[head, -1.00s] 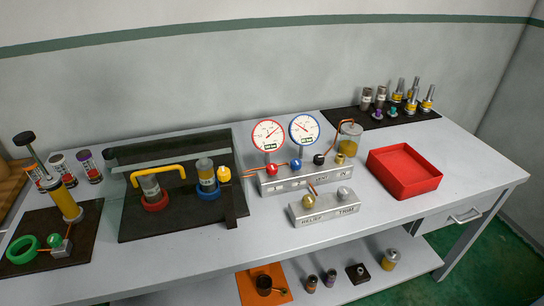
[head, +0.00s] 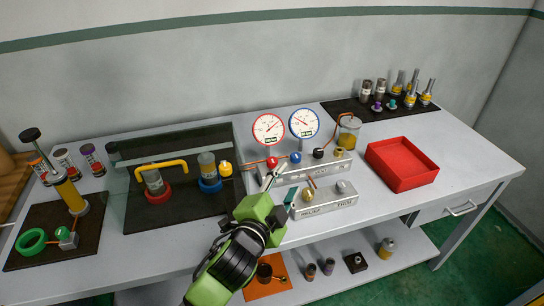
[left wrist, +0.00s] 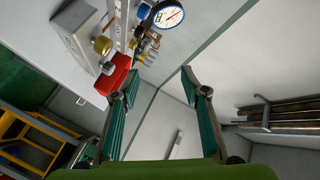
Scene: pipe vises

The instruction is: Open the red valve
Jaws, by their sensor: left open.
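The red valve (head: 272,162) is a small round red knob on the left end of the grey manifold block (head: 300,174), below the red-rimmed gauge (head: 268,128). My left gripper (head: 281,186) is in front of the block's left end, its fingertips just below and near the red knob in the head view. It is open and empty, and its fingers spread apart in the left wrist view (left wrist: 151,84). I cannot tell whether a fingertip touches the block. The red knob does not show clearly in the left wrist view. My right gripper is not in view.
A blue valve (head: 295,158) and a black valve (head: 318,153) sit right of the red one. The relief/trim block (head: 325,206) stands in front, close to my gripper. A dark vise mat (head: 135,222) lies left; a red tray (head: 403,164) stands right.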

